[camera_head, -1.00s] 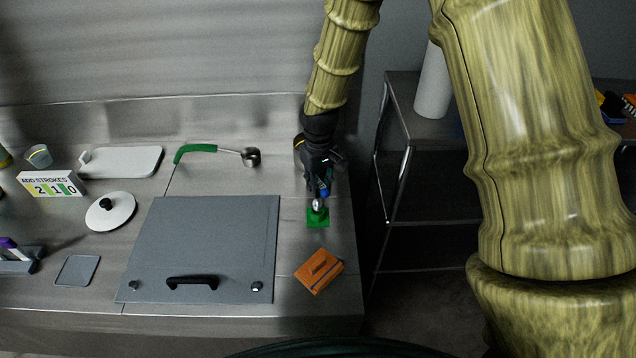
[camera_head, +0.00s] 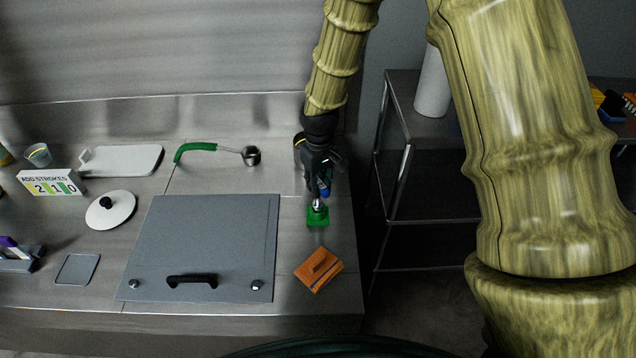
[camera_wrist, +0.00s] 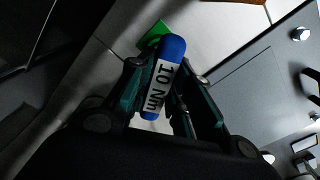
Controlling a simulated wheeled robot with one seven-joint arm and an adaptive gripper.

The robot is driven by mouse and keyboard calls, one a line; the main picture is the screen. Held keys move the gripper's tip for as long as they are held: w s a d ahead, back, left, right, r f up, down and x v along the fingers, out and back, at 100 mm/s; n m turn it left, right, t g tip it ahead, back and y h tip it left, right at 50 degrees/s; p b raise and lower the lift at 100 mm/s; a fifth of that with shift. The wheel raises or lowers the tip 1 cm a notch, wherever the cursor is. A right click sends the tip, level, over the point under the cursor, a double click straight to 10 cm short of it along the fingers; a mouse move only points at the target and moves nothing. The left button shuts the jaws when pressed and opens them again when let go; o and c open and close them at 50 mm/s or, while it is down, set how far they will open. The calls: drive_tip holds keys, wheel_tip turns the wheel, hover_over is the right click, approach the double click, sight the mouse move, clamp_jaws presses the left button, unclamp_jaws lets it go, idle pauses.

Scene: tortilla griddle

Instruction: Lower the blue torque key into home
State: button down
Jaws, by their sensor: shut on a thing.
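The blue torque key (camera_wrist: 172,48) has a white label reading "10 Nm" and is held between the fingers of my gripper (camera_wrist: 158,98). In the head view the key (camera_head: 325,190) shows as a small blue patch below my gripper (camera_head: 321,183), which points down at the counter's right part. A green square block (camera_head: 318,220) lies directly below, with a shiny metal piece (camera_head: 317,205) between it and the key. The green block also shows beyond the key in the wrist view (camera_wrist: 151,36). I cannot tell whether the key touches it.
The grey griddle lid (camera_head: 205,235) is to the left. A green-handled ladle (camera_head: 215,149) lies behind. A metal shelf (camera_head: 430,128) stands right of the counter.

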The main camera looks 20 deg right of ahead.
sight(318, 203)
drive_tip(key=shift+f+b, duration=0.3)
drive_tip(key=shift+f, duration=1.75)
idle(2.8)
drive_tip(key=c, duration=1.2)
unclamp_jaws()
wheel_tip(318, 203, up, 12)
